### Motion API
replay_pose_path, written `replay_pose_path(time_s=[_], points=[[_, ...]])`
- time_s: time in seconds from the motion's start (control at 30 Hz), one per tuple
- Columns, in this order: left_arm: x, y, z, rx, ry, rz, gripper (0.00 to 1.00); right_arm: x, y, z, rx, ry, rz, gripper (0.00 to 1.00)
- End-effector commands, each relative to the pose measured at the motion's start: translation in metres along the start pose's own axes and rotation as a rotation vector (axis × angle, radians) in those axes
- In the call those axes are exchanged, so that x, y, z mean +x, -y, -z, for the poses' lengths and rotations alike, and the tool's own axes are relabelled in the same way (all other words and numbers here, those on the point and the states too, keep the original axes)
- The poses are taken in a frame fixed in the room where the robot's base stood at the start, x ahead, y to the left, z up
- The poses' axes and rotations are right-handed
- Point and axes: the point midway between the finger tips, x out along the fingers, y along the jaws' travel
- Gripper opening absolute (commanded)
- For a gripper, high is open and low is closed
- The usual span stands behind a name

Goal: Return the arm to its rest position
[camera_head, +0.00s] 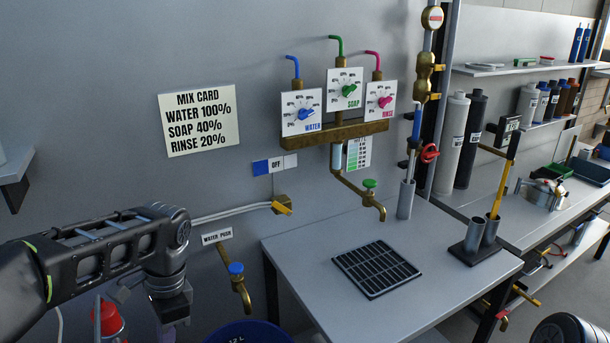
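My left arm (100,250) comes in from the left edge, its forearm level and its wrist bent down. A small dark rounded part, likely of my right arm (565,330), shows at the bottom right corner. The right gripper is out of view. The wall panel carries WATER (302,112), SOAP (345,90) and RINSE (380,101) dials. The mix card (198,120) reads water 100%, soap 40%, rinse 20%.
A grey table (300,258) with a black drain grate (376,268) stands ahead, below a brass spout (372,200). A WATER PUSH tap (237,280) hangs over a blue bucket (250,332). Tube holders (473,245) stand at the table's right. Shelves with bottles line the right wall.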

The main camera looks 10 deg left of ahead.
Motion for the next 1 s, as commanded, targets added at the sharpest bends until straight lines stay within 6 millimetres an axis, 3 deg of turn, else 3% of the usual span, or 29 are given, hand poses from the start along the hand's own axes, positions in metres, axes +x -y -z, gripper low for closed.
replay_pose_path(time_s=[0.17,0.27,0.37,0.53,0.6,0.73,0.83,1.0], points=[[0.036,-0.01,0.032,-0.007,-0.037,-0.028,0.0,0.0,0.0,0.0,0.0,0.0,0.0,0.36],[0.077,-0.026,0.066,-0.032,-0.086,-0.066,0.0,0.0,0.0,0.0,0.0,0.0,0.0,0.36],[0.132,-0.055,0.104,-0.09,-0.149,-0.131,0.0,0.0,0.0,0.0,0.0,0.0,0.0,0.36],[0.236,-0.137,0.155,-0.304,-0.258,-0.285,0.0,0.0,0.0,0.0,0.0,0.0,0.0,0.36],[0.273,-0.175,0.163,-0.432,-0.289,-0.346,0.0,0.0,0.0,0.0,0.0,0.0,0.0,0.36],[0.319,-0.23,0.161,-0.655,-0.315,-0.413,0.0,0.0,0.0,0.0,0.0,0.0,0.0,0.36],[0.337,-0.253,0.153,-0.776,-0.321,-0.43,0.0,0.0,0.0,0.0,0.0,0.0,0.0,0.36],[0.346,-0.266,0.148,-0.86,-0.329,-0.432,0.0,0.0,0.0,0.0,0.0,0.0,0.0,0.36]])
